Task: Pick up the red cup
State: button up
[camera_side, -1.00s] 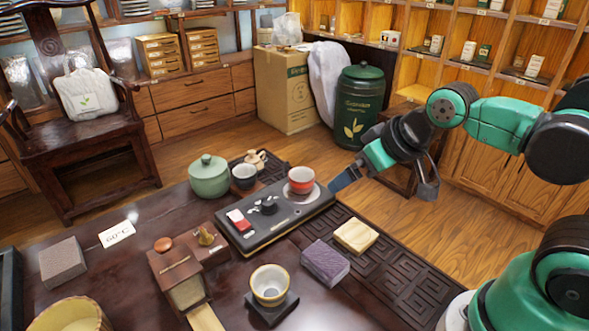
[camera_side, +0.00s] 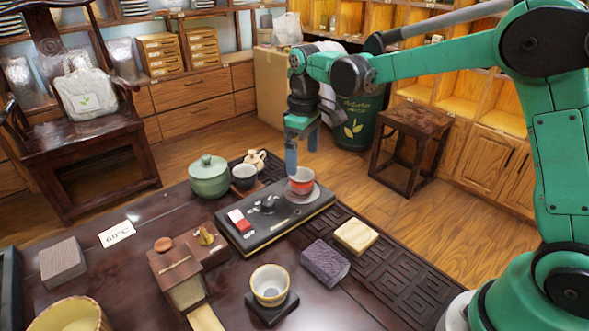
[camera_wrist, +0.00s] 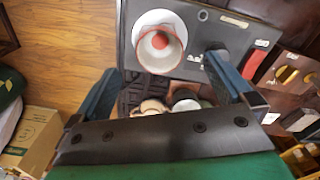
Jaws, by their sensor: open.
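The red cup (camera_side: 302,183) stands upright on a round light plate (camera_side: 309,195) at the right end of a dark tea machine. My gripper (camera_side: 302,143) points down, open and empty, just above and slightly behind the cup. One finger overlaps the cup's left rim in the side view, and I cannot tell whether it touches. In the wrist view the red cup (camera_wrist: 160,41) lies beyond the fingertips, nearer the left finger, not between the fingers of my gripper (camera_wrist: 163,82).
The tea machine (camera_side: 275,228) carries a dark knob and a red-and-white item. A purple block (camera_side: 326,261) and a yellowish block (camera_side: 356,236) lie in front.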

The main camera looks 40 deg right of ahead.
aim_at(302, 175)
jog(key=shift+w+f, duration=0.1)
jog(key=shift+f, duration=2.85)
jog(key=c, duration=1.3)
jog(key=shift+r, duration=0.15)
